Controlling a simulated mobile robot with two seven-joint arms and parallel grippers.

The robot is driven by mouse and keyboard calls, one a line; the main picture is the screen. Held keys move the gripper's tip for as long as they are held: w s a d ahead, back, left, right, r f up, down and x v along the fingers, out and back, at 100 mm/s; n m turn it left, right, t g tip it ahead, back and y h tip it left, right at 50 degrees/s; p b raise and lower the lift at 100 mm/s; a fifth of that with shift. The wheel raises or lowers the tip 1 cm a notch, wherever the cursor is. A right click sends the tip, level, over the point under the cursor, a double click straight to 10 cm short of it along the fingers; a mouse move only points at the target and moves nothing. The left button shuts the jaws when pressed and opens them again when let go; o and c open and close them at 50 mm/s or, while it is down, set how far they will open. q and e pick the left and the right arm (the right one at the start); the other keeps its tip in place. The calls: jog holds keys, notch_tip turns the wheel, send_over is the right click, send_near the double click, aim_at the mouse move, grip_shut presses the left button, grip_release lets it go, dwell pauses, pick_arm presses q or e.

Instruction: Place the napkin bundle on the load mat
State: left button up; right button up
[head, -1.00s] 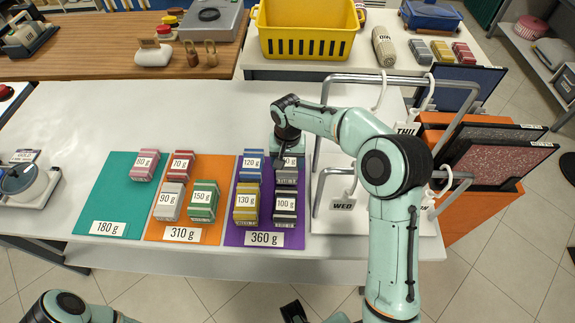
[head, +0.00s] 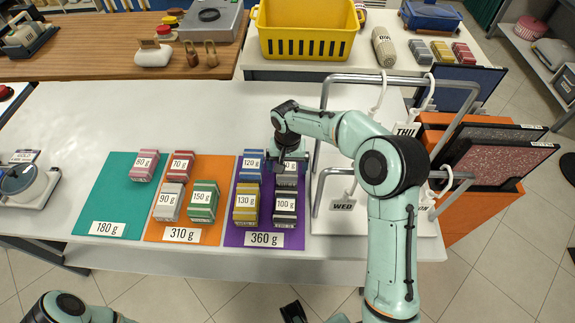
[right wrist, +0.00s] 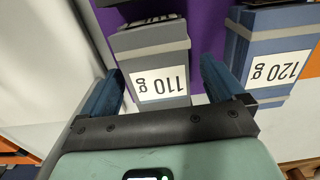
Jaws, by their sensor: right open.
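Banded bundles with weight labels stand on the coloured load mats. The purple mat marked 360 g (head: 236,236) holds the blue 120 g bundle (head: 250,166), the yellow 130 g bundle (head: 246,204), the black-and-grey 100 g bundle (head: 285,205) and a grey 110 g bundle (right wrist: 152,60). My right gripper (head: 289,163) is over the grey bundle and partly hides it in the head view. In the right wrist view, its open blue fingers (right wrist: 163,90) stand either side of the bundle's labelled end, with gaps. My left gripper does not show clearly.
The orange 310 g mat (head: 203,236) holds several bundles; the pink 80 g bundle (head: 145,166) is on the teal 180 g mat (head: 112,210), mostly bare. A metal rail rack (head: 325,185) stands close right of the purple mat. A scale (head: 27,184) is at left.

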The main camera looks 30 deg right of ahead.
aim_at(288, 165)
notch_tip(288, 165, up, 12)
jog(key=p, duration=0.1)
dwell(0.8)
